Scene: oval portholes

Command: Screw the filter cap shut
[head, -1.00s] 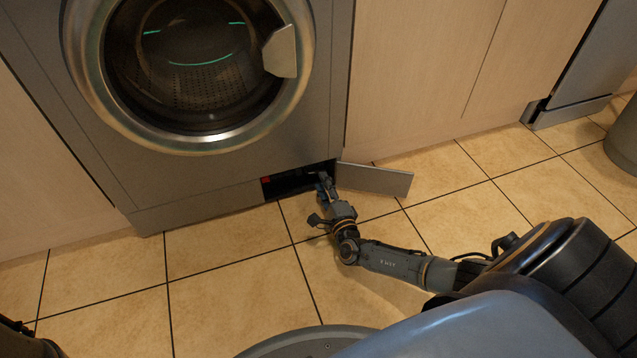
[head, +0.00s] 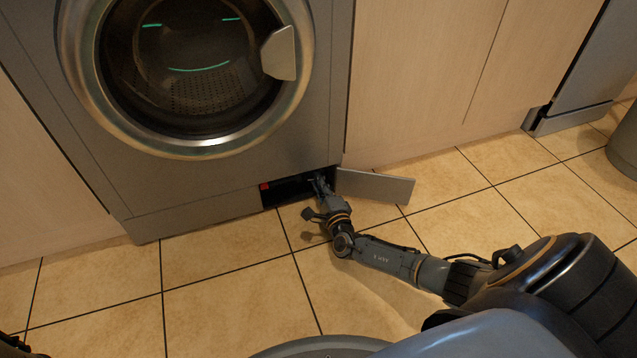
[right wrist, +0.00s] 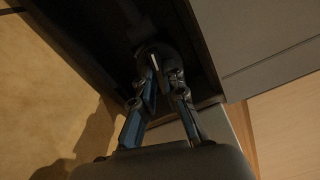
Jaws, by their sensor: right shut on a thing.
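The filter cap (right wrist: 154,55) is a dark round piece with a pale ridge across it, in the shadowed recess in the right wrist view. My right gripper (right wrist: 160,72) is shut on it, with a finger on either side of the ridge. In the head view my right gripper (head: 319,182) reaches into the right part of the low opening (head: 284,193) under the washing machine's door. The cap is hidden there by shadow and the gripper. How far the cap is turned cannot be told.
The opening's grey flap (head: 374,187) stands swung out to the right, close beside my right gripper. A small red piece (head: 264,187) sits at the opening's left end. The washing machine's round door (head: 190,75) is above. The tiled floor (head: 220,285) in front is clear.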

